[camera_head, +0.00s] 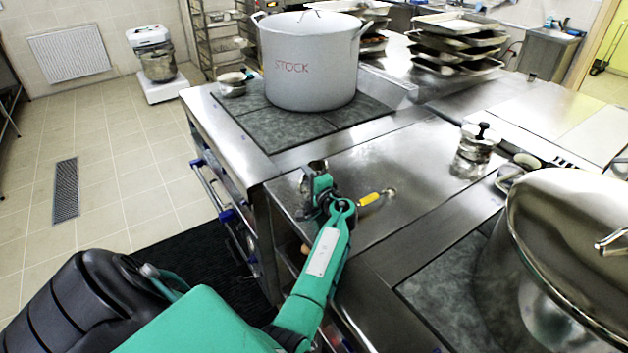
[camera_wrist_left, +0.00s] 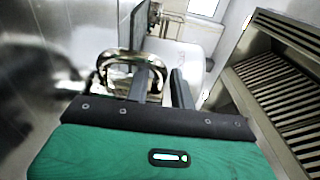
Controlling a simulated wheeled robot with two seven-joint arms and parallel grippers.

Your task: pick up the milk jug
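A small shiny metal jug (camera_head: 317,168) shows in the head view at the left edge of the steel counter, partly hidden by my left gripper. My left gripper (camera_head: 322,188) is right at it. In the left wrist view a looped metal handle (camera_wrist_left: 103,68) lies at the fingers (camera_wrist_left: 160,88), which stand apart with a gap between them. Part of the loop passes by that gap; I cannot tell whether it touches a finger. My right gripper is in neither view.
A large white stockpot (camera_head: 310,65) stands on the far hob. A big steel pot (camera_head: 560,250) stands at the right. A yellow-handled tool (camera_head: 369,199) lies just right of my gripper. A lidded glass jar (camera_head: 472,155) stands further right.

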